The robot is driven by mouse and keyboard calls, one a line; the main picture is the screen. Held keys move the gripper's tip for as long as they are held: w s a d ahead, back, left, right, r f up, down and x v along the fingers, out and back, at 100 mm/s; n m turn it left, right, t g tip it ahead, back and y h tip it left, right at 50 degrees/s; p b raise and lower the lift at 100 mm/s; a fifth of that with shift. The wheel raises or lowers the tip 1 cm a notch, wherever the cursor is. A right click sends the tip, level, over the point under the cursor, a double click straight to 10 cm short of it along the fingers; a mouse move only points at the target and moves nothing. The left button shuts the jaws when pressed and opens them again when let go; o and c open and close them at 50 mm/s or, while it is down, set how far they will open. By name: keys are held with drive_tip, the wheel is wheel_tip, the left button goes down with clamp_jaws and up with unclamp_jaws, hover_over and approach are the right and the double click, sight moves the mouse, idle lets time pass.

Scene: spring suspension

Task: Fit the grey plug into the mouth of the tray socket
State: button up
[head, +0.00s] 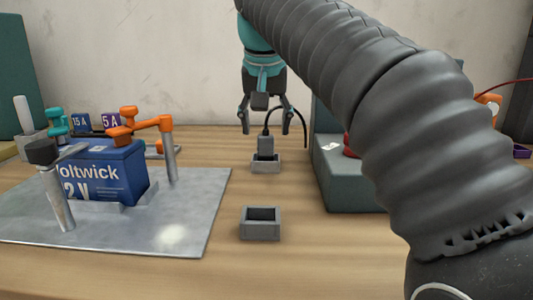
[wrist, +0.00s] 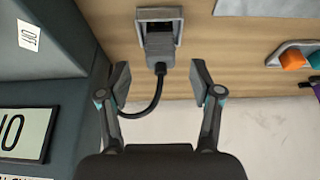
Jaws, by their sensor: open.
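The grey plug (head: 266,146) stands upright in a small grey square socket (head: 266,168) on the table, with a black cable looping from its top. In the wrist view the plug (wrist: 160,44) sits at the mouth of that socket (wrist: 143,14); how deep it is seated I cannot tell. My gripper (head: 267,122) hangs above the plug, fingers apart on either side of the cable. In the wrist view my gripper (wrist: 161,80) is open and empty, its fingertips short of the plug body. A second grey socket (head: 260,232) is empty, nearer the front. I cannot tell which is the tray socket.
A blue battery (head: 103,172) stands on a metal plate (head: 120,237) at left, with orange-handled clamps (head: 150,124) on posts. A dark green block (head: 343,180) stands close on the right. Table between the two sockets is clear.

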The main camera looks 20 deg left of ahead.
sight(266, 132)
drive_tip(key=b+x, duration=0.1)
drive_tip(key=x, duration=0.3)
drive_tip(key=shift+f, duration=0.15)
clamp_jaws()
